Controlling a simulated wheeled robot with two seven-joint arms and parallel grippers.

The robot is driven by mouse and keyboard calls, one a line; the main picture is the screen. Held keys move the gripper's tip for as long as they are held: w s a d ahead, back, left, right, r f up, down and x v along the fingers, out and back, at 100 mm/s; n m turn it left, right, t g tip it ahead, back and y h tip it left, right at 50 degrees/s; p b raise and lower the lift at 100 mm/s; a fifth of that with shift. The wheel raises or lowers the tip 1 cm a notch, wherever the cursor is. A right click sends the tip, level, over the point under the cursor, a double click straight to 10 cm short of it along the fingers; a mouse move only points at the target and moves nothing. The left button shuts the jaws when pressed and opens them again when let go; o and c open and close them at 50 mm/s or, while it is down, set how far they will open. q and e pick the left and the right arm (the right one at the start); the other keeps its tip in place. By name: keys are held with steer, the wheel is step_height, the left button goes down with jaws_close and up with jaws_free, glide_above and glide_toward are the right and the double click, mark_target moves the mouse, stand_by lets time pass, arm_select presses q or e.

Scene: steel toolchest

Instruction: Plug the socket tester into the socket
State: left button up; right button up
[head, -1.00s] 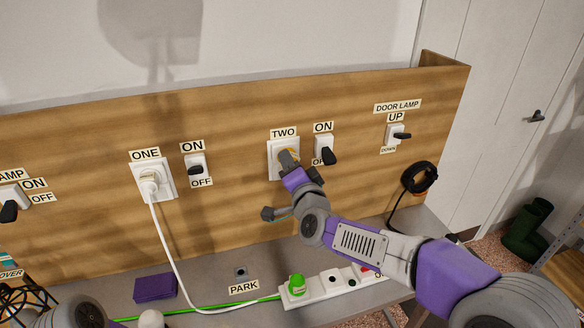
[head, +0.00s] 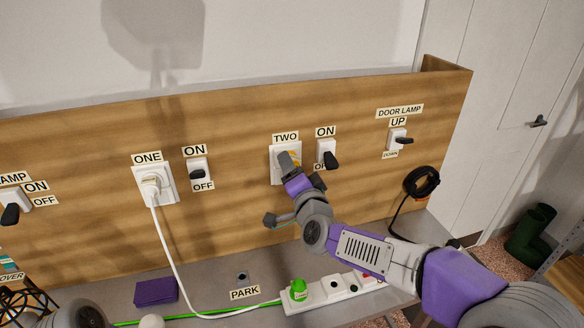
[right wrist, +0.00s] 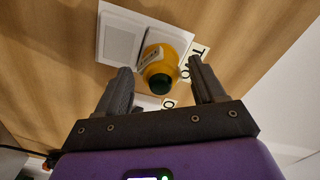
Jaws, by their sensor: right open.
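The socket tester is a yellow, rounded body with a dark green end. In the right wrist view the tester (right wrist: 165,60) stands against a white wall socket, between and beyond my right fingertips. The socket labelled TWO (head: 276,171) is on the wooden board in the head view, partly covered by my right gripper (head: 289,163). My right gripper also shows in the wrist view (right wrist: 162,75), open, with a finger on either side of the tester and visible gaps. How deep the tester sits is hidden. My left gripper is out of view.
A black switch (head: 328,155) sits close right of socket TWO. Socket ONE (head: 153,184) holds a white plug and cord. A power strip (head: 325,291) with a green plug (head: 298,289) and a purple block (head: 156,291) lie on the bench. A black cable coil (head: 422,182) hangs right.

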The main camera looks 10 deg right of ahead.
steer(key=s, duration=0.6)
steer(key=shift+s+d+p, duration=0.15)
steer(key=shift+s+p, duration=0.05)
steer(key=shift+p, duration=0.2)
